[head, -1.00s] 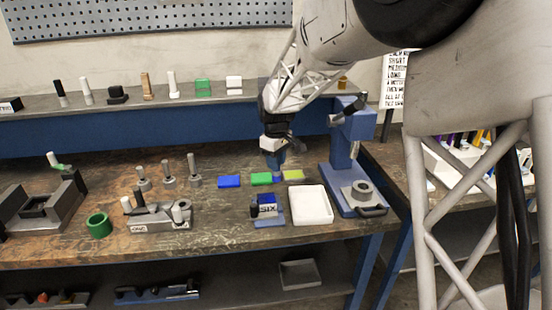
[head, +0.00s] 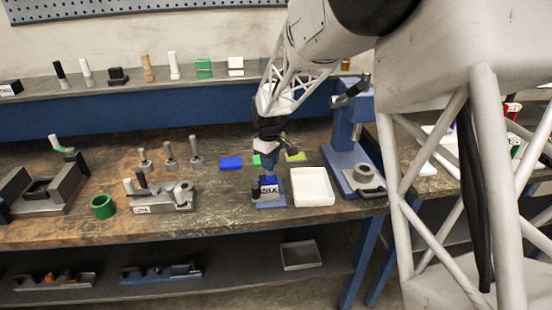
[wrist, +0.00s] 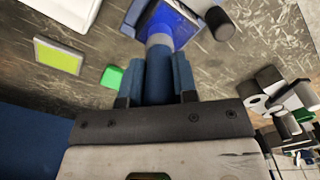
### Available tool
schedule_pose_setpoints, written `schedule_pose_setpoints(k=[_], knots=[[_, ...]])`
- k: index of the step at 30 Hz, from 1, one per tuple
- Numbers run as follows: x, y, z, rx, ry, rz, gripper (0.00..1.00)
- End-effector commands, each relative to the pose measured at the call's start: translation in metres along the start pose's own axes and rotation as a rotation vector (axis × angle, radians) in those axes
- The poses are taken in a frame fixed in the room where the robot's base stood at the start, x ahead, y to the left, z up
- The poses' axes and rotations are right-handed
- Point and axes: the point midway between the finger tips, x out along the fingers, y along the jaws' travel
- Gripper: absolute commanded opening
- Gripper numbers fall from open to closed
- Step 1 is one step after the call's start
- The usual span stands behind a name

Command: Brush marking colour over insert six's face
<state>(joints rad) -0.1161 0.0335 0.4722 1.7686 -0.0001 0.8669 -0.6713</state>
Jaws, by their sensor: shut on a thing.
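My gripper (head: 270,147) is shut on a blue-handled brush (wrist: 159,72), held with its pale tip down. It also shows in the wrist view, its two blue-grey fingers (wrist: 160,82) on either side of the handle. The brush end is at the bright blue face (wrist: 183,32) of the insert in the blue block labelled SIX (head: 268,203). Whether the bristles touch the face cannot be told. A black knob (wrist: 220,22) stands beside the face. Blue (head: 231,163), green (head: 257,160) and yellow-green (head: 295,156) pads lie behind; the green one is partly hidden by my gripper.
A white tray (head: 328,201) stands right of the block, close to it. A blue press-like stand (head: 350,150) is further right. A grey fixture (head: 165,196) and a green ring (head: 103,206) are to the left. Bench between ring and block is partly clear.

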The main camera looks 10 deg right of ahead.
Motion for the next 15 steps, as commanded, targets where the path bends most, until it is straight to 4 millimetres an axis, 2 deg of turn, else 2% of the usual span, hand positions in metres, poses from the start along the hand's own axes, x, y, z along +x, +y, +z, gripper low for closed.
schedule_pose_setpoints(k=[15], knots=[[0.000, -0.029, -0.029, 0.000, 0.000, 0.000, 0.03]])
